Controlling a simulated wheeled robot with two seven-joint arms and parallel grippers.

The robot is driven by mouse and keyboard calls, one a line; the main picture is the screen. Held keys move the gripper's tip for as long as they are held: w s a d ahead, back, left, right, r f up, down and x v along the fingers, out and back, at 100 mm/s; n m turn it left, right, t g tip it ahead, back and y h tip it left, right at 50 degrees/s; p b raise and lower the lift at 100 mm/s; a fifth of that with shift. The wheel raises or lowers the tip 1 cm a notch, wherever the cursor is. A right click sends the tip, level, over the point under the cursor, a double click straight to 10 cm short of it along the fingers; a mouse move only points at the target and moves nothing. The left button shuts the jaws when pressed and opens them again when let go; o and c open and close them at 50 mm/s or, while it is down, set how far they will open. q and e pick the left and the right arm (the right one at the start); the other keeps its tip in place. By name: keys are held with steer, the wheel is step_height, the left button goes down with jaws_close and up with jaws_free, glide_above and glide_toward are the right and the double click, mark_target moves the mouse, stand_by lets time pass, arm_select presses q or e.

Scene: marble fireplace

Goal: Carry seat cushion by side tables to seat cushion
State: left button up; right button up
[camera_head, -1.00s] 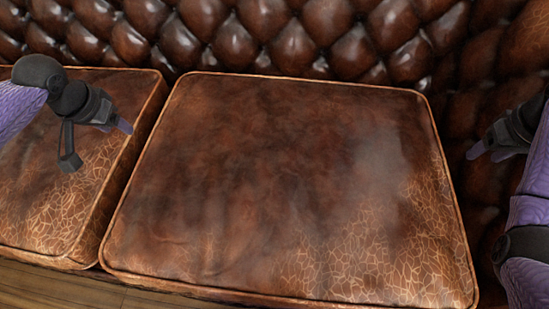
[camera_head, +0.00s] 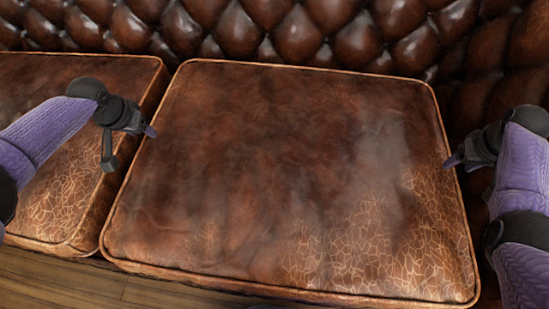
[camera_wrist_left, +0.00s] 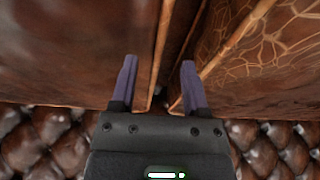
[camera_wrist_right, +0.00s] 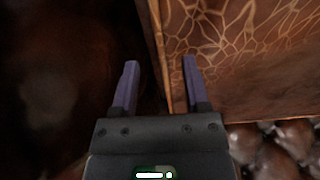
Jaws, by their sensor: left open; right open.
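A large brown leather seat cushion (camera_head: 280,180) with orange piping and a crackled right side lies flat on the sofa; it also shows in the left wrist view (camera_wrist_left: 60,50) and the right wrist view (camera_wrist_right: 260,60). A second similar cushion (camera_head: 70,190) lies to its left, also seen in the left wrist view (camera_wrist_left: 270,50). My left gripper (camera_head: 151,131) is open and empty at the large cushion's left edge, near the gap between the cushions. My right gripper (camera_head: 451,162) is open and empty at its right edge. I cannot tell whether either touches the cushion.
The tufted leather sofa back (camera_head: 300,35) stands behind the cushions. Dark leather (camera_head: 510,70) rises at the right, close to my right arm. Wooden floor (camera_head: 60,285) shows at the front left. No side tables are in view.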

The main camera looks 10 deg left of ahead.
arm_select(q)
steer(key=shift+w+f, duration=0.15)
steer(key=shift+f, duration=0.2)
arm_select(e)
steer(key=shift+f, duration=0.45)
arm_select(q)
steer(key=shift+c, duration=0.3)
arm_select(e)
steer(key=shift+c, duration=0.3)
arm_select(q)
jaws_close()
arm_select(e)
jaws_close()
arm_select(q)
steer(key=shift+r, duration=0.1)
arm_select(e)
steer(key=shift+w+r, duration=0.1)
